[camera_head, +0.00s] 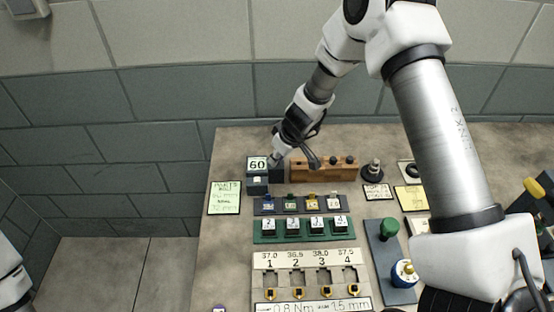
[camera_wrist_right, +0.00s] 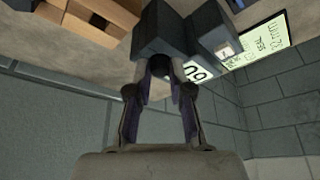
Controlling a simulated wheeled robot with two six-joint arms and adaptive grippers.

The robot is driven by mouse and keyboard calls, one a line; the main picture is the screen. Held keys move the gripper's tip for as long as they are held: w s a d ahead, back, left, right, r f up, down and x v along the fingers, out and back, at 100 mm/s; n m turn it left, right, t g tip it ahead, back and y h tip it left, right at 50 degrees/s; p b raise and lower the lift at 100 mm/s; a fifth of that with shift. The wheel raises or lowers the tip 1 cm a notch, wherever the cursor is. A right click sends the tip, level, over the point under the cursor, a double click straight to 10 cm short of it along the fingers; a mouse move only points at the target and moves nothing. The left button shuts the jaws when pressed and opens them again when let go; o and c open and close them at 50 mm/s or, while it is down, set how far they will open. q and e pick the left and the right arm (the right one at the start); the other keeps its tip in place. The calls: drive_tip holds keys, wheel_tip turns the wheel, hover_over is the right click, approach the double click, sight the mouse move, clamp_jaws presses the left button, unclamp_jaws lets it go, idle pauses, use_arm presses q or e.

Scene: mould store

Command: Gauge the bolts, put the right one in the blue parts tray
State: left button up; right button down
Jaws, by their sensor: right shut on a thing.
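My right gripper (camera_head: 274,157) reaches down to a dark block (camera_head: 277,173) beside a dark box showing "60" (camera_head: 257,163). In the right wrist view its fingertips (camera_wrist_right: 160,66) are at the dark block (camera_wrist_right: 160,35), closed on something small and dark. I cannot make out its shape or whether it is a bolt. A wooden rack (camera_head: 323,172) with several dark spots along its top stands right of the gripper. No bolt can be made out clearly, nor can I identify the blue parts tray with certainty. My left gripper is out of view.
A dark blue strip (camera_head: 260,210) carries several small coloured pieces. A green rack (camera_head: 260,238) holds several numbered blocks. A pale panel (camera_head: 312,285) has numbered slots. A blue-grey plate (camera_head: 375,240) carries a green knob (camera_head: 389,228). A green note (camera_head: 224,198) lies left.

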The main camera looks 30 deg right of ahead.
wheel_tip(320, 180, up, 17)
drive_tip(key=p, duration=0.8)
drive_tip(key=shift+r+p, duration=0.15)
drive_tip(key=shift+p, duration=0.2)
drive_tip(key=shift+w, duration=0.1)
